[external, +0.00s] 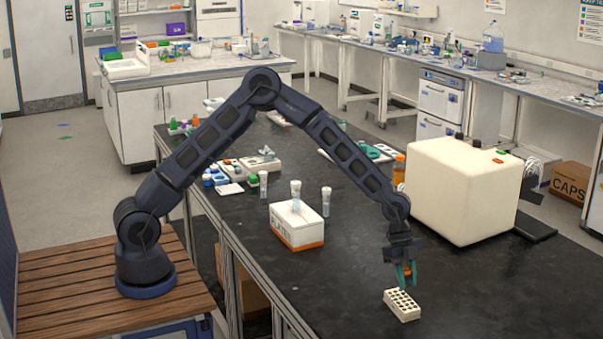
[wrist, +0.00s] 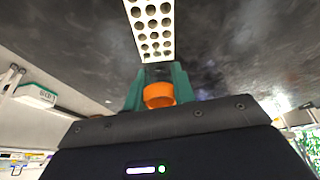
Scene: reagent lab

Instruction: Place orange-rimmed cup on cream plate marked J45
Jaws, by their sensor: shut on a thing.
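My gripper (external: 404,274) points down at the front right of the black bench, its teal fingers shut on the orange-rimmed cup (wrist: 159,95). In the wrist view the cup's orange part shows between the fingers; the fingers hide most of the rest. The cream plate (external: 402,305), a block with rows of dark round holes, lies on the bench just below and in front of the gripper. It also shows at the top of the wrist view (wrist: 153,28), beyond the fingertips. The holes I can see look empty. I cannot read a J45 marking.
A large cream box-shaped machine (external: 465,190) stands behind and right of my gripper. A white and orange box (external: 297,226) with tubes on and beside it is to the left. Small labware clutters the far bench. Bare bench surrounds the plate.

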